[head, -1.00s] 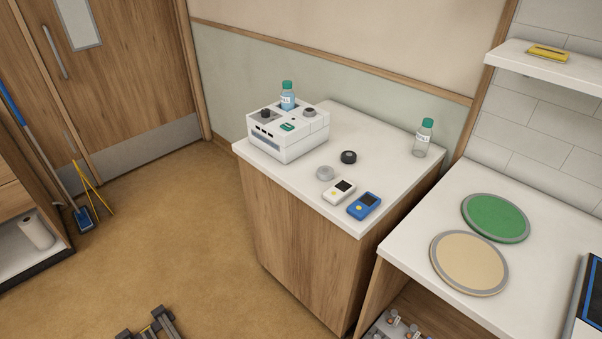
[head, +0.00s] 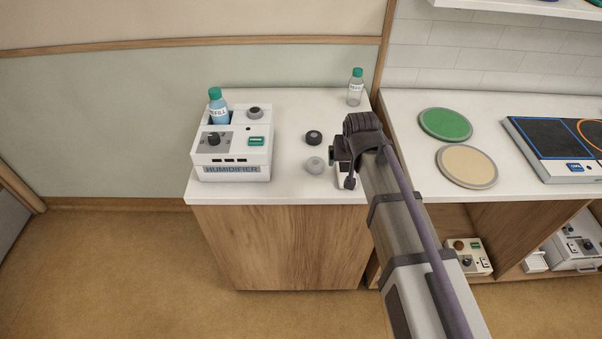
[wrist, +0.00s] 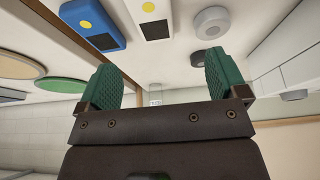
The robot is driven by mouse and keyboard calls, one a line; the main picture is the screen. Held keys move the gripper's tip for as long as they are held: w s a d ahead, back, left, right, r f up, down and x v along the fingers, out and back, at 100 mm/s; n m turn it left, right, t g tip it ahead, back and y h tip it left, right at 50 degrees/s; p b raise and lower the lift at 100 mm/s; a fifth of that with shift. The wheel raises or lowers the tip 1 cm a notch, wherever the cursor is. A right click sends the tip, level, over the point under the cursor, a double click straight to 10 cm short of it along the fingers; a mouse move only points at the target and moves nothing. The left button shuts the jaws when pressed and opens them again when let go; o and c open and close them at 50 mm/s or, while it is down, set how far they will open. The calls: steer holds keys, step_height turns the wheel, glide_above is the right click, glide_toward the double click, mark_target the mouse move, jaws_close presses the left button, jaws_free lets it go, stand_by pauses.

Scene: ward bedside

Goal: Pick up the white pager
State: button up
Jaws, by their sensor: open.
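The white pager (wrist: 155,20) lies on the white cabinet top, with a dark screen and a yellow button; its far end is cut off by the wrist view's top edge. In the head view only a white bit of it (head: 342,168) shows beside my arm. The blue pager (wrist: 92,24) lies next to it, and is hidden behind my arm in the head view. My gripper (wrist: 162,78) is open and empty, its two green pads apart. The white pager appears beyond the fingertips, roughly in line with the gap, not between the pads.
A grey knob (head: 314,165) and a black knob (head: 313,137) lie left of my gripper. The humidifier (head: 234,152) with a blue bottle (head: 218,106) stands further left. A clear bottle (head: 356,88) stands at the back. Green (head: 446,124) and tan (head: 467,166) discs lie on the right counter.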

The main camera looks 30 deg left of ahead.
mark_target(347, 171)
steer(key=shift+w+d+f+b, duration=0.6)
steer(key=shift+d+f+b, duration=0.05)
steer(key=shift+f+b, duration=0.15)
steer(key=b+x, duration=0.3)
steer(key=shift+a+f, duration=0.15)
steer(key=shift+f, duration=0.2)
steer(key=shift+w+a+f+b, duration=0.1)
steer(key=shift+w+f+b, duration=0.15)
steer(key=shift+b, duration=0.3)
steer(key=shift+r, duration=0.1)
steer(key=b+x, duration=0.4)
steer(key=x, duration=0.1)
steer(key=shift+a, duration=0.25)
steer(key=shift+r, duration=0.1)
steer(key=c, duration=1)
